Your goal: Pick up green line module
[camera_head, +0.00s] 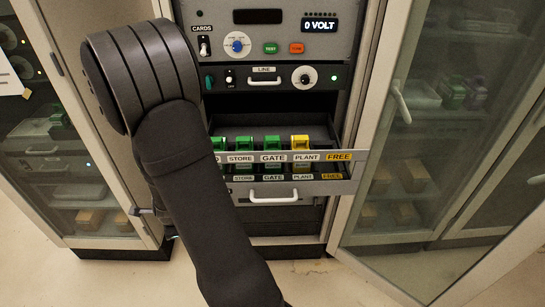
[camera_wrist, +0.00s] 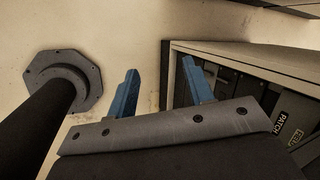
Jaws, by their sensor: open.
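In the head view several green modules stand in an open drawer: one green module (camera_head: 272,142) behind the GATE label, another green module (camera_head: 244,142) behind the STORE label, and part of one more (camera_head: 216,143) beside my arm. A yellow module (camera_head: 300,142) stands behind the PLANT label. The slot at the FREE label looks empty. No module label reading LINE is legible. My gripper (camera_wrist: 160,88) shows in the wrist view with two blue fingers apart and nothing between them. It is away from the modules, over bare floor beside a cabinet. My arm hides the drawer's left part.
The drawer front (camera_head: 268,195) has a white handle. Above it is a LINE panel (camera_head: 264,80) and a meter reading 0 VOLT (camera_head: 320,25). An open glass door (camera_head: 385,150) stands right of the drawer. A cabinet (camera_wrist: 255,55) with a PATCH label stands right of my fingers.

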